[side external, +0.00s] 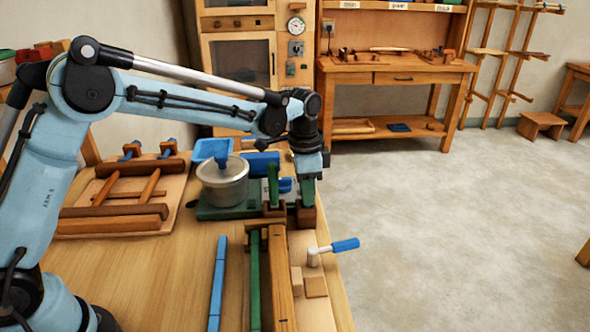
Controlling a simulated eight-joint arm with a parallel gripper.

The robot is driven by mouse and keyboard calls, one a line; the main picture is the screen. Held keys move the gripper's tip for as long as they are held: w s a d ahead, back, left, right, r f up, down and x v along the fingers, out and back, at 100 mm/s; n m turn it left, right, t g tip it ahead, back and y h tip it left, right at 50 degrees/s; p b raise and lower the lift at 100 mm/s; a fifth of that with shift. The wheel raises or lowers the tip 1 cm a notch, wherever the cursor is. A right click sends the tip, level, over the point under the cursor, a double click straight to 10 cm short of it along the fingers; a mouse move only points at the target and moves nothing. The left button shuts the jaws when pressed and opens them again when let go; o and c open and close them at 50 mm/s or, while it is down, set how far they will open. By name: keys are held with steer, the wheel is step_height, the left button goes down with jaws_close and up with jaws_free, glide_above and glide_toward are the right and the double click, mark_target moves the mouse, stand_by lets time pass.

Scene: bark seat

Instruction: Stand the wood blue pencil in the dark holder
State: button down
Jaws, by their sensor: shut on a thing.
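My arm reaches across the bench, and my gripper (307,190) is low at its right side, beside a green upright with a brown foot (273,187). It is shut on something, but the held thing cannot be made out. A small blue piece (286,185) shows close to the left of the gripper; I cannot tell whether it is the wood blue pencil. A long blue bar (217,283) lies on the bench in front. I cannot pick out the dark holder with certainty; brown blocks and green parts crowd the area below the gripper.
A grey pot (222,186) with a blue knob stands on a green base left of the gripper. Blue trays (211,149) are behind it. A wooden frame (123,193) lies farther left. A blue-handled crank (345,245) sticks out past the bench's right edge.

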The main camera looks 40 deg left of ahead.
steer(key=shift+f, duration=0.35)
stand_by(0.3)
steer(key=c, duration=0.7)
jaws_free()
steer(key=shift+r, duration=0.1)
steer(key=shift+r, duration=3.45)
